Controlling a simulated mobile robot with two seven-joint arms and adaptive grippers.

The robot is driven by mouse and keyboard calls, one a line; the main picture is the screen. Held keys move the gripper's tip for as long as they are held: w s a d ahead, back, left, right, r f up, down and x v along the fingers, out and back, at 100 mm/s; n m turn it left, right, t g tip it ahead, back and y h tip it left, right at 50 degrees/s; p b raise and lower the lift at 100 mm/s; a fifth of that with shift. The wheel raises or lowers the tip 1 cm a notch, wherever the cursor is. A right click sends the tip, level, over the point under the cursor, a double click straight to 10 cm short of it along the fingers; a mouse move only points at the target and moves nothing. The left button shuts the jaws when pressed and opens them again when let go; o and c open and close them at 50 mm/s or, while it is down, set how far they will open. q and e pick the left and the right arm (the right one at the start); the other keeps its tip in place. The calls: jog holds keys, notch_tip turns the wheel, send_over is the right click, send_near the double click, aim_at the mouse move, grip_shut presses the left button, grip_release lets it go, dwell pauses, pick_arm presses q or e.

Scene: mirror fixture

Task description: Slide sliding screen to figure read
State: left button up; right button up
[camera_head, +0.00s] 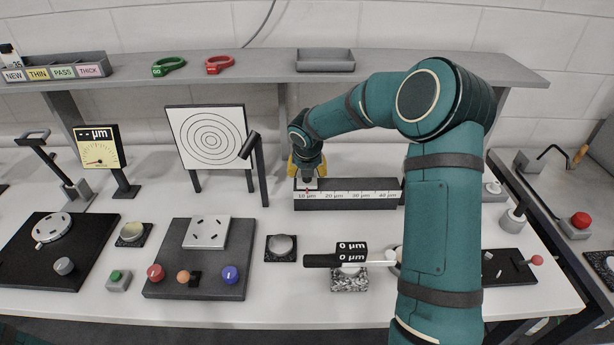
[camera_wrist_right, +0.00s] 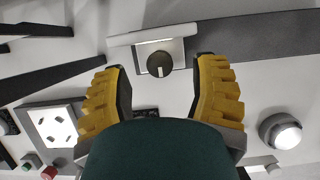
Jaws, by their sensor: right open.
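The sliding screen (camera_wrist_right: 176,48) is a pale plate with a round dark knob (camera_wrist_right: 160,65) in the right wrist view. In the head view the screen (camera_head: 310,185) sits at the left end of a dark rail (camera_head: 345,204) with a scale of 10, 20, 30 and 40 µm; a small red mark shows near 10 µm. My right gripper (camera_head: 305,172) is over the left end of the rail. In the wrist view my right gripper (camera_wrist_right: 163,75) is open, one yellow finger on each side of the knob, with gaps. My left gripper is out of view.
A gauge (camera_head: 101,148) reads "-- µm". A shelf (camera_head: 230,68) runs behind. My right arm hides the rail's right end.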

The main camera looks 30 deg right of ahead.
jog(key=shift+x, duration=1.35)
jog(key=shift+o, duration=0.2)
grip_shut()
